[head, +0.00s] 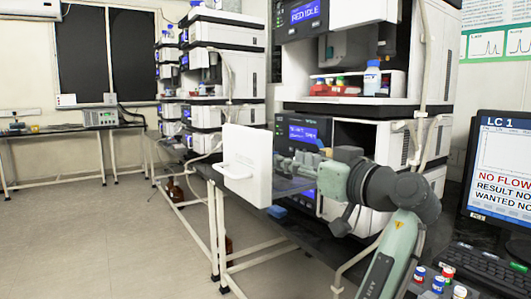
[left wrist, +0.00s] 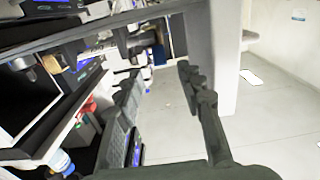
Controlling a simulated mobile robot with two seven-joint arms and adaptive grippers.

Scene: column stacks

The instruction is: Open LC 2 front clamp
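The nearest instrument stack (head: 345,105) stands right of centre in the head view, its lower compartment open. A white door panel (head: 247,160) with a handle sticks out in front of it. Small metal parts and a blue piece (head: 323,150) show in that compartment; I cannot make out a front clamp or an LC 2 label. My left gripper (head: 337,172) is in front of the compartment, partly hidden by its own wrist. My right gripper is not in view.
A monitor (head: 500,165) labelled LC 1 stands at the right, with a keyboard (head: 480,265) and several small capped vials (head: 437,284) in front. Another stack (head: 222,80) stands farther back. The floor at left is clear.

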